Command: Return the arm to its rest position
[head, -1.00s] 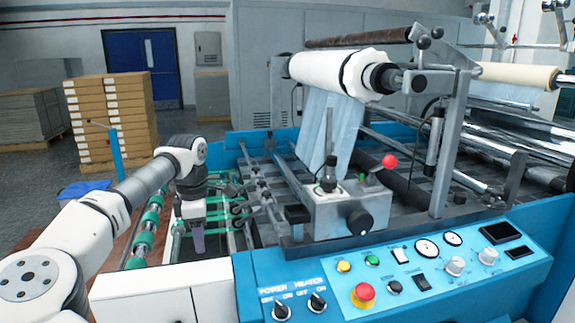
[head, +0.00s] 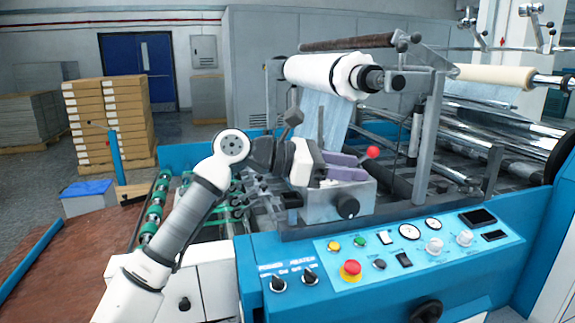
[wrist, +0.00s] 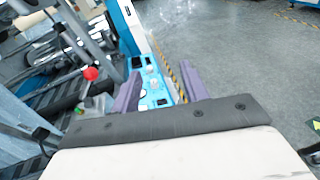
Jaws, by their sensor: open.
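My arm is raised over the near end of the blue laminating machine (head: 262,240). My gripper (head: 347,167) points to the right in the head view, in front of the grey metal box with the red-knobbed lever (head: 373,152). Its two purple fingers stand apart with nothing between them. In the wrist view my gripper (wrist: 160,90) is also open and empty, with the control panel and the floor beyond the fingers. The red knob (wrist: 91,74) shows left of the fingers there. I cannot tell how far the gripper is from the grey box.
The white film roll (head: 318,75) hangs above and behind my gripper. The control panel (head: 410,245) with several knobs lies in front of it. Stacked cartons (head: 105,120) stand at the back left. The floor (wrist: 235,50) is open to the right in the wrist view.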

